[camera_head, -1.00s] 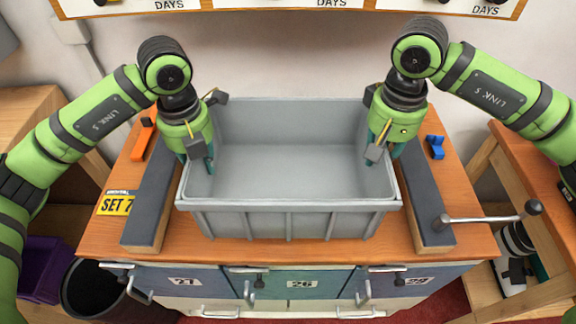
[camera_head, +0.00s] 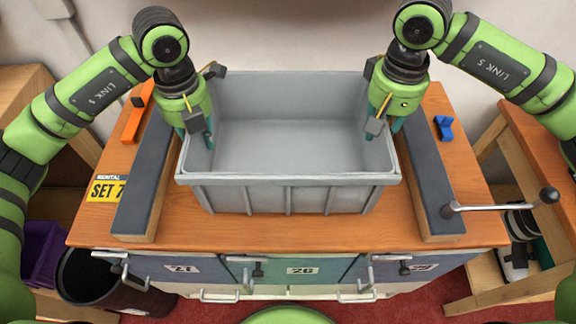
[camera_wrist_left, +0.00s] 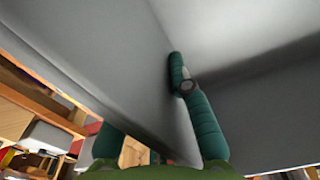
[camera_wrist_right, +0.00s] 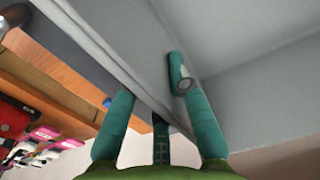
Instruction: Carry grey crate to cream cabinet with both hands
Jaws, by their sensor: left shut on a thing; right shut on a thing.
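The grey crate (camera_head: 290,180) is upright and empty, between two dark-topped blocks over the wooden bench. I cannot tell whether its base touches the bench top. My left gripper (camera_head: 197,130) is shut on the crate's left wall, one finger inside; the left wrist view shows that finger (camera_wrist_left: 190,95) against the wall. My right gripper (camera_head: 380,120) is shut on the right wall likewise, and the right wrist view shows fingers (camera_wrist_right: 160,100) on both sides of it. I cannot pick out a separate cream cabinet.
The left block (camera_head: 148,190) and right block (camera_head: 430,190) flank the crate closely. A crank handle (camera_head: 500,203) sticks out right. An orange tool (camera_head: 137,112) and a blue piece (camera_head: 444,127) lie on the bench. A dark bin (camera_head: 100,278) stands front left; the wall is behind.

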